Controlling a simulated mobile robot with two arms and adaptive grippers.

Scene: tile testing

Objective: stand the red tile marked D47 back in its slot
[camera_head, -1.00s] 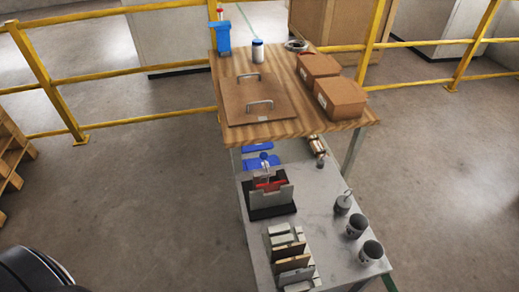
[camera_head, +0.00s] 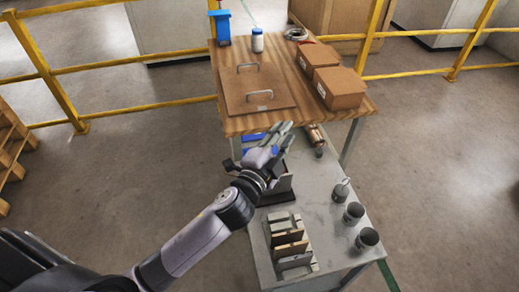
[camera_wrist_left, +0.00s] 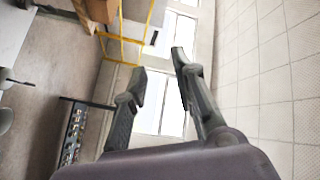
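My left gripper (camera_head: 284,135) reaches over the grey bench, and its arm comes in from the lower left. In the left wrist view its two fingers (camera_wrist_left: 161,62) are spread with nothing between them. A black stand (camera_head: 284,190) on the bench is partly covered by the gripper and wrist. The red tile is hidden in this view, and its marking cannot be read. A rack (camera_head: 309,267) with slots and several upright tan and grey tiles (camera_head: 290,240) stands nearer me on the bench. My right gripper is not in view.
Dark cups (camera_head: 366,239) stand along the bench's right side. Yellow railings (camera_head: 130,107) run behind. Floor left of the bench is open.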

